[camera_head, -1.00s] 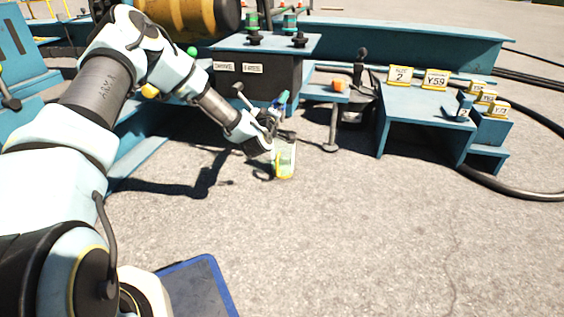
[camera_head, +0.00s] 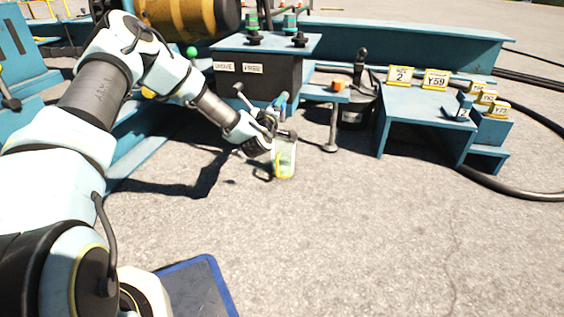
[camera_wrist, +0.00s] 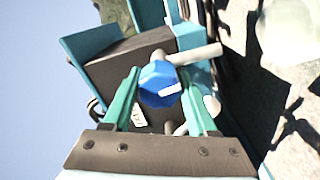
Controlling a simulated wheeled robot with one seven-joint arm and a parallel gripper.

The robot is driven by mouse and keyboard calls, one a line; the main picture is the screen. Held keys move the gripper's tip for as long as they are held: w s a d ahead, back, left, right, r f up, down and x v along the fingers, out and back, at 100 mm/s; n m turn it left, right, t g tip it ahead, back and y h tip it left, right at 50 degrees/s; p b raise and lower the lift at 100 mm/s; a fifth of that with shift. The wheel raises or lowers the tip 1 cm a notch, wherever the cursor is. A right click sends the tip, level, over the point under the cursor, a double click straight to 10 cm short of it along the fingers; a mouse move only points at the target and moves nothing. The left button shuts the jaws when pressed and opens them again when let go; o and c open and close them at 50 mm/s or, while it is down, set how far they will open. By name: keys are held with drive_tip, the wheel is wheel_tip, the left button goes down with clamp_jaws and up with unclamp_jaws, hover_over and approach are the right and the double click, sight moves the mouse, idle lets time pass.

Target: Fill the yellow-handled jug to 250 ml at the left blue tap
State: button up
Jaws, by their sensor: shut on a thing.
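My gripper (camera_wrist: 165,95) has its two teal fingers shut around a blue faceted knob (camera_wrist: 160,84), which looks like the tap's. A grey pipe (camera_wrist: 196,54) sticks out beside the knob. In the head view the gripper (camera_head: 273,118) is at the front of the dark box, by the blue tap (camera_head: 281,100). The clear jug with yellow-green edges (camera_head: 285,162) is just below and right of the gripper. A pale round shape in the wrist view (camera_wrist: 287,30) may be the jug. Its fill level and scale cannot be read.
The dark box (camera_head: 240,84) with white labels stands behind the tap. Right of it are a small blue shelf with an orange block (camera_head: 338,85) and a blue bench (camera_head: 410,100) with yellow number signs. A black hose lies far right.

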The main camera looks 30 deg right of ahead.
drive_tip(key=n, duration=0.4)
drive_tip(key=shift+a+f, duration=0.1)
drive_tip(key=shift+f, duration=0.05)
drive_tip(key=n+b, duration=0.1)
drive_tip(key=n, duration=0.4)
drive_tip(key=shift+s+d+r+m+p, duration=0.1)
drive_tip(key=shift+d+r+m+p, duration=0.1)
drive_tip(key=shift+r+m+p, duration=0.35)
drive_tip(key=shift+m+p, duration=0.7)
drive_tip(key=shift+m, duration=0.35)
drive_tip(key=m+p, duration=0.2)
drive_tip(key=m, duration=0.4)
drive_tip(key=shift+f, duration=0.15)
drive_tip(key=o, duration=0.9)
drive_tip(key=shift+a+f+m, duration=0.1)
drive_tip(key=shift+f+m, duration=0.15)
drive_tip(key=shift+m, duration=0.25)
drive_tip(key=shift+c, duration=0.2)
drive_tip(key=o, duration=0.6)
drive_tip(key=shift+a, duration=0.1)
